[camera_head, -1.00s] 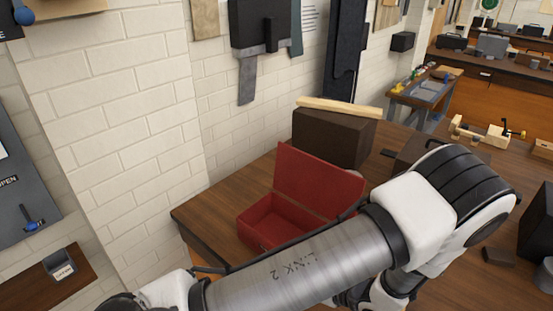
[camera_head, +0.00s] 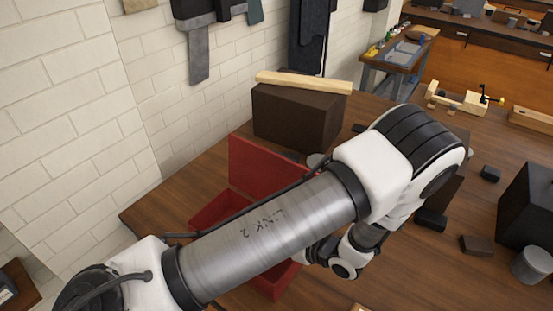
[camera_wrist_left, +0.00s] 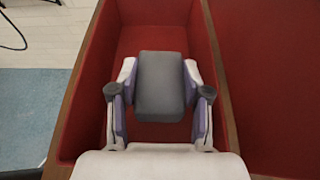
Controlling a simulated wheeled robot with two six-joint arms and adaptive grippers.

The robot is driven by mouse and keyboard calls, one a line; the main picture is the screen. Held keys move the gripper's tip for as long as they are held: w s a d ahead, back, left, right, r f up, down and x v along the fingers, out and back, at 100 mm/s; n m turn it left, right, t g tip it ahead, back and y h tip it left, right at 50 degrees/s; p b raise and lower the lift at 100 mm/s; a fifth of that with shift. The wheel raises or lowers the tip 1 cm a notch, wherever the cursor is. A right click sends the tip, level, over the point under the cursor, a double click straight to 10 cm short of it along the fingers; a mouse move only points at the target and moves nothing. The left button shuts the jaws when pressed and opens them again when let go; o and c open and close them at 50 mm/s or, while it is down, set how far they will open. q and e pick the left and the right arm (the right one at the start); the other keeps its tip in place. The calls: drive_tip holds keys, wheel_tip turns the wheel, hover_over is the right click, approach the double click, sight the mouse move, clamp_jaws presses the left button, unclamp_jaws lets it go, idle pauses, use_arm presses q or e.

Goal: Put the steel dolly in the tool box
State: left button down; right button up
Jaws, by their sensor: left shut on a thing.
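The red tool box (camera_head: 266,171) stands open on the wooden bench, its lid raised, with my left arm across part of it in the head view. In the left wrist view its red wall (camera_wrist_left: 215,60) and floor surround the jaws. My left gripper (camera_wrist_left: 160,72) is shut on the steel dolly (camera_wrist_left: 160,88), a grey block with rounded edges. The dolly is inside the outline of the box opening; its height above the floor cannot be told. In the head view the left gripper and dolly are hidden behind my arm. My right gripper is not in view.
A dark brown block (camera_head: 297,118) with a wooden strip (camera_head: 303,83) on top stands behind the box. Small dark blocks (camera_head: 477,245), a grey cylinder (camera_head: 531,265) and a large black block (camera_head: 528,205) lie to the right. A brick wall borders the bench at left.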

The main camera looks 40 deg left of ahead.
use_arm(q)
drive_tip(key=shift+s+f+b, duration=0.25)
drive_tip(key=shift+f+b, duration=0.25)
drive_tip(key=shift+f, duration=0.5)
drive_tip(key=shift+s+d+f, duration=0.15)
drive_tip(key=shift+s+f, duration=0.1)
drive_tip(key=shift+f, duration=0.05)
drive_tip(key=shift+d+r, duration=0.15)
drive_tip(key=shift+d, duration=0.05)
drive_tip(key=shift+w, duration=0.15)
drive_tip(key=shift+a+f+b, duration=0.25)
drive_tip(key=shift+f+b, duration=0.15)
drive_tip(key=shift+s+d+f+b, duration=0.2)
drive_tip(key=shift+f+b, duration=0.1)
drive_tip(key=shift+b, duration=0.2)
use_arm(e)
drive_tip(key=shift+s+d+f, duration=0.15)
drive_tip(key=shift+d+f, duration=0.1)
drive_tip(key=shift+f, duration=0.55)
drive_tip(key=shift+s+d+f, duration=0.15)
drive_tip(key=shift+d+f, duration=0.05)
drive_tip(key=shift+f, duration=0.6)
